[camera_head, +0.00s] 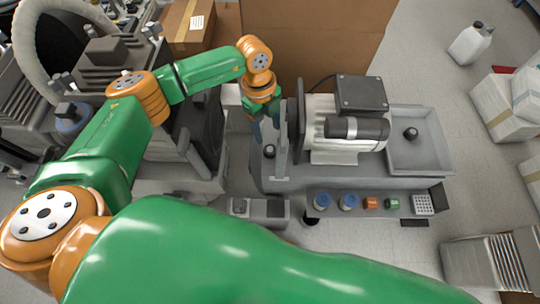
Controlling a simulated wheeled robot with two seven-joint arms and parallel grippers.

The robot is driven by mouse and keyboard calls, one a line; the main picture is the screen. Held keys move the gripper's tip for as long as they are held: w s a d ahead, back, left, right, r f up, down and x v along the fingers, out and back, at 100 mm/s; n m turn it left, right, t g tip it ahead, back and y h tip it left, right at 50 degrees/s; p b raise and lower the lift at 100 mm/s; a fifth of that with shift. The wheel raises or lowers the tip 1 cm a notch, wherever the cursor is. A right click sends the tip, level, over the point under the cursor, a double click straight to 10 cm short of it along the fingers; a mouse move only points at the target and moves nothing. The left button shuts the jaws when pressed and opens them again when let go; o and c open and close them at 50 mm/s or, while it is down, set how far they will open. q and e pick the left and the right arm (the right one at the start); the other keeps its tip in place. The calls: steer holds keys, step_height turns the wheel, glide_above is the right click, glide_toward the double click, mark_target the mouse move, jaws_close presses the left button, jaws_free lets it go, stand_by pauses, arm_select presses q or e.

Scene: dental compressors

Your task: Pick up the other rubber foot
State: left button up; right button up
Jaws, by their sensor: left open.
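A small black rounded piece, which looks like a rubber foot (269,151), sits on the grey bench left of the compressor unit. A second, similar black rubber foot (410,133) sits in the shallow grey tray at the right. My left gripper (266,128) points down just above the first piece, close to the upright grey plate. It is open, and nothing shows between its fingers. A small gap seems to lie between fingertips and piece, but I cannot tell the exact height. My right gripper is out of view.
The compressor unit (345,140) with its dark motor box stands right of the gripper. The grey tray (421,162) lies beyond it. Cardboard boxes (315,45) stand behind.

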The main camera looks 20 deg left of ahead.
mark_target(270, 149)
arm_select(q)
steer(key=shift+f, duration=0.75)
steer(key=f, duration=0.2)
steer(key=f+b, duration=0.1)
steer(key=f, duration=0.1)
steer(key=s+f+b, duration=0.1)
steer(key=f, duration=0.1)
steer(key=shift+d+f, duration=0.25)
steer(key=shift+d, duration=0.15)
steer(key=shift+r, duration=0.1)
jaws_close()
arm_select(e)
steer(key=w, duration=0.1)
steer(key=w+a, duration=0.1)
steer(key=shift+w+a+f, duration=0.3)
